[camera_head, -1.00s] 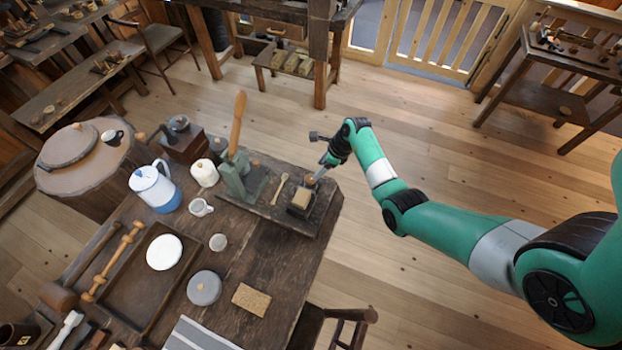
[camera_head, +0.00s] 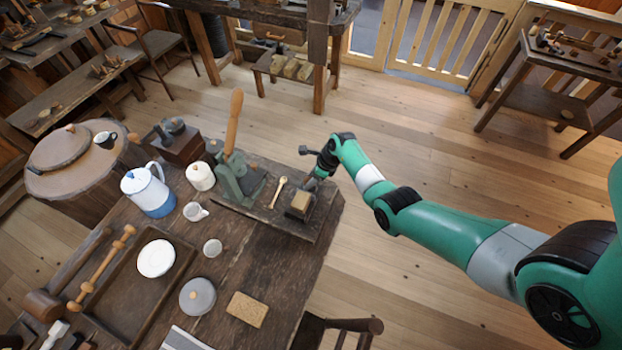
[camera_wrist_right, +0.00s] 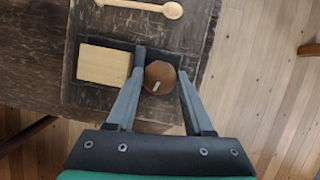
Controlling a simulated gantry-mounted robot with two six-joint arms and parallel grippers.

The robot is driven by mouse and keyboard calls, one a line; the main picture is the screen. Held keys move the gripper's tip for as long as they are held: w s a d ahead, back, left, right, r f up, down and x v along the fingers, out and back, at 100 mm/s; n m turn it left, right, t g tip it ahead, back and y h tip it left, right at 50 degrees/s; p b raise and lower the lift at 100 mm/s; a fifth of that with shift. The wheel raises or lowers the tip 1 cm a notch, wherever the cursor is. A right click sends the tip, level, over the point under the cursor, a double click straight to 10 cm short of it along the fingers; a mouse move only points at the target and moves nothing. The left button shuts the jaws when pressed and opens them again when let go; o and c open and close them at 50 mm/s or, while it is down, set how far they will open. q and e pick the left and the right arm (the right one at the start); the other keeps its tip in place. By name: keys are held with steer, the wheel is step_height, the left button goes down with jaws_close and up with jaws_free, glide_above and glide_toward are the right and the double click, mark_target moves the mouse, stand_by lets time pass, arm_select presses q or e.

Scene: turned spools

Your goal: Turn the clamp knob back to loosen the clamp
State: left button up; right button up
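The clamp (camera_head: 291,213) stands at the right end of a dark board on the workbench, with a pale wooden block (camera_head: 301,201) in it. The block shows in the right wrist view (camera_wrist_right: 103,65), left of the round brown clamp knob (camera_wrist_right: 160,78), which bears a short white mark. My right gripper (camera_wrist_right: 162,68) is open, with one finger on each side of the knob. The left finger is close against it; a narrow gap shows at the right finger. In the head view my right gripper (camera_head: 311,183) hides the knob. My left gripper is in neither view.
A jug (camera_head: 148,191), cups, a lidded grey pot (camera_head: 197,297) and a tray crowd the bench's left. Open floor lies to the right.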

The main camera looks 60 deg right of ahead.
jaws_close()
steer(key=n+b, duration=0.1)
steer(key=n+y+b, duration=0.1)
steer(key=shift+d+f+n, duration=0.15)
steer(key=shift+n, duration=0.25)
steer(key=n+g+b, duration=0.1)
steer(key=n+b, duration=0.2)
steer(key=b, duration=0.1)
steer(key=n+y+b, duration=0.1)
steer(key=n+b, duration=0.1)
steer(key=b, duration=0.3)
steer(key=n+g+y+b, duration=0.1)
steer(key=n+b, duration=0.2)
steer(key=b, duration=0.2)
steer(key=shift+w+d+f+n+g, duration=0.15)
steer(key=shift+w+n+g, duration=0.05)
steer(key=shift+n+g, duration=0.1)
steer(key=shift+r+n+y+b, duration=0.3)
steer(key=shift+n+b, duration=0.1)
steer(key=shift+b, duration=0.5)
steer(key=o, duration=0.9)
jaws_free()
steer(key=shift+c, duration=0.2)
